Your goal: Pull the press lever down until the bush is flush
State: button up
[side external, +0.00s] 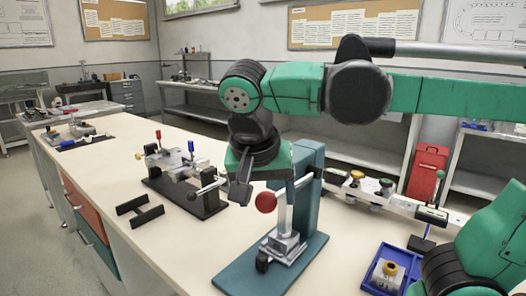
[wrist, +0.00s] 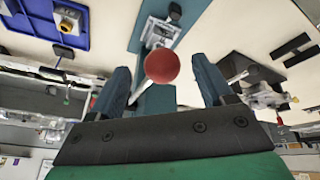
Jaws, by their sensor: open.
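The press has a teal base plate (side external: 232,277) and a teal column (side external: 310,195). Its lever ends in a red ball knob (side external: 265,202), held out beside the column. Grey metal press parts (side external: 283,245) stand on the base plate; I cannot make out the bush or whether it is flush. My gripper (side external: 247,190) is open and points down beside the knob. In the wrist view the red knob (wrist: 162,66) appears between the two spread fingers, with no clear contact.
A blue tray (side external: 370,285) with a yellow-topped part lies right of the press. A fixture with red and blue handles (side external: 178,165) and a black H-shaped stand (side external: 139,210) are on the left. A rail with several knobs (side external: 375,195) runs behind. The bench front is clear.

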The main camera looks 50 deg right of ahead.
jog(key=shift+s+a+r, duration=0.1)
jog(key=shift+a+r, duration=0.05)
jog(key=shift+r, duration=0.3)
jog(key=shift+c, duration=1.1)
jog(key=shift+a+r, duration=0.15)
jog(key=shift+r, duration=0.15)
jog(key=c, duration=0.4)
jog(key=r+n, duration=0.1)
jog(key=a+r+n, duration=0.1)
jog(key=r+n, duration=0.1)
jog(key=r, duration=0.1)
jog(key=shift+a+r, duration=0.1)
jog(key=shift+a, duration=0.3)
grip_shut()
notch_tip(320, 180, up, 9)
jog(key=s+a+n, duration=0.2)
jog(key=s+n, duration=0.1)
jog(key=n, duration=0.5)
jog(key=shift+t+y, duration=0.3)
jog(key=shift+y, duration=0.1)
jog(key=x, duration=1.4)
jog(key=shift+w+a, duration=0.15)
